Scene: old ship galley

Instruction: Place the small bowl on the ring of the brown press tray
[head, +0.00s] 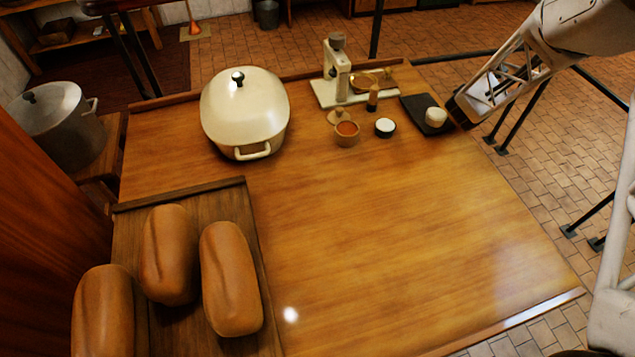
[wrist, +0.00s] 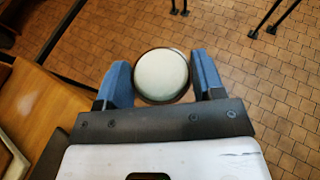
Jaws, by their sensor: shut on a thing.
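My gripper (head: 457,110) is at the right edge of the table, its fingers hardly visible in the head view. In the wrist view my gripper (wrist: 163,82) has its blue fingers shut on a round, pale thing with a dark rim, which looks like the small bowl (wrist: 162,75). Tiled floor shows behind it. A cream press (head: 336,72) stands on a pale base at the table's back. Beside it is a brown piece with a rounded, ring-like part (head: 370,80); I cannot tell whether this is the brown press tray.
Near the press are a cup with reddish filling (head: 347,134), a dark cup with white filling (head: 385,128) and a dark tray (head: 412,104) with a pale cup (head: 436,117). A cream pot (head: 243,110) and loaves (head: 230,278) are left. The table's middle and right are clear.

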